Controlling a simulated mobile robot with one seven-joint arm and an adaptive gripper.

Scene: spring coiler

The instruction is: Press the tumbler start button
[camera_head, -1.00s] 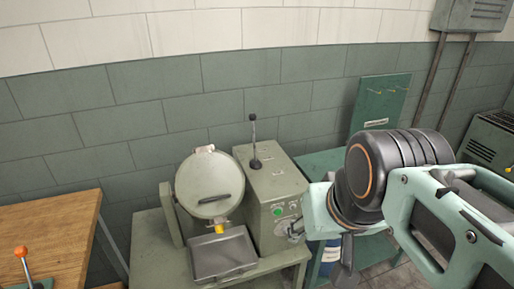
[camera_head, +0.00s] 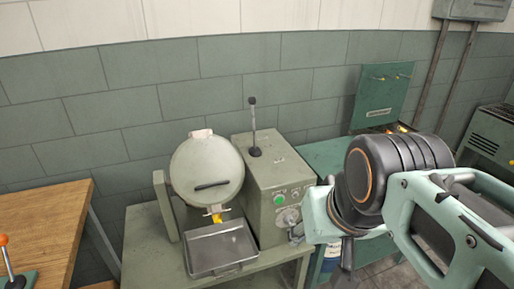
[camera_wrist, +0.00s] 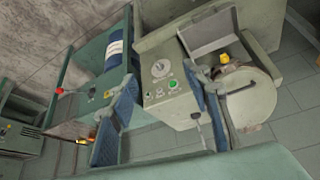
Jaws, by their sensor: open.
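The grey-green tumbler control box (camera_head: 265,175) stands beside the round-lidded drum (camera_head: 206,170). Its green start button (camera_head: 280,198) sits on the front panel, beside a round dial (camera_head: 288,217). In the wrist view the green button (camera_wrist: 173,84) and the dial (camera_wrist: 160,68) show clearly between my fingers. My gripper (camera_wrist: 160,85) is open and empty, with a blue-grey finger on either side of the panel in that view. In the head view my gripper (camera_head: 298,230) is mostly hidden behind my wrist, at the right of the panel. I cannot tell any contact with the button.
A black-knobbed lever (camera_head: 254,135) rises from the box top. A metal tray (camera_head: 220,250) lies in front of the drum. A wooden table (camera_head: 40,225) stands at left. A green bench with an upright panel (camera_head: 382,90) is behind my arm.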

